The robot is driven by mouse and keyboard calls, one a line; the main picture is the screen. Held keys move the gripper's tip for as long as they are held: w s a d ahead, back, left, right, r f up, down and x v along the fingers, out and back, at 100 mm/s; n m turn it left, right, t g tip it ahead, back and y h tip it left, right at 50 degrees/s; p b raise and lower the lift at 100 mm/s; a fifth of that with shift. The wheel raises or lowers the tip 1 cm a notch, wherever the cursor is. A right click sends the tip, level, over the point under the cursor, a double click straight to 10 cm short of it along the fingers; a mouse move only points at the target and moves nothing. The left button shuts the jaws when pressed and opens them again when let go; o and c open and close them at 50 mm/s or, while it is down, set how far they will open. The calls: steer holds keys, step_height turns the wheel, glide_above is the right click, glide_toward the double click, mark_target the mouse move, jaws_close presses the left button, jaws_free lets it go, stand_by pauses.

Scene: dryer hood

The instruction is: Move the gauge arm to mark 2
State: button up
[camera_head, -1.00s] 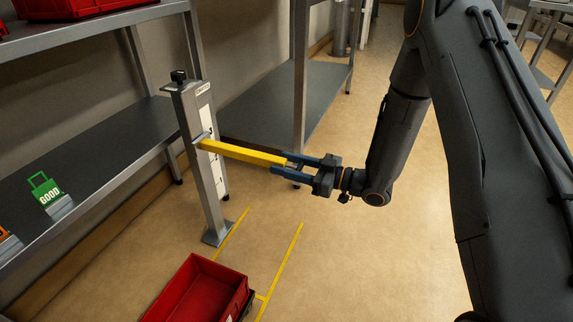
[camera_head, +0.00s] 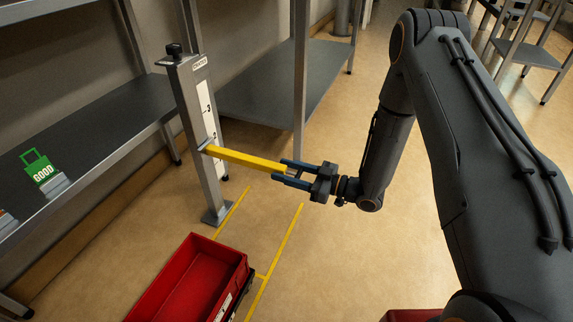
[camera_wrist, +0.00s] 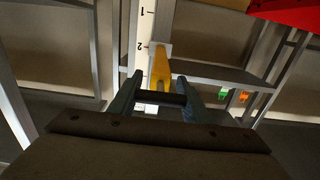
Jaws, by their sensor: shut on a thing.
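The gauge is an upright grey post (camera_head: 196,140) with a black knob on top and a white numbered scale (camera_head: 206,105). A yellow gauge arm (camera_head: 243,158) sticks out from the post, sloping slightly down to the right in the picture. My gripper (camera_head: 279,170) is shut on the arm's outer end, with a blue finger on either side. In the wrist view, the yellow arm (camera_wrist: 160,70) runs away between my fingers (camera_wrist: 158,92). Its far end appears about level with mark 2 (camera_wrist: 141,47), with mark 1 (camera_wrist: 143,12) above; exact alignment is hard to tell.
A red bin (camera_head: 190,285) stands on the floor in front of the post, near yellow floor lines (camera_head: 283,240). Shelving (camera_head: 75,150) runs along the left, holding a green GOOD tag (camera_head: 40,168).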

mark_target(300, 175)
steer(key=o, duration=1.5)
steer(key=shift+d, duration=0.1)
steer(key=p+v, duration=0.2)
steer(key=v, duration=0.5)
steer(key=shift+s+d+r, duration=0.1)
steer(key=shift+s+d, duration=0.05)
steer(key=shift+d, duration=0.15)
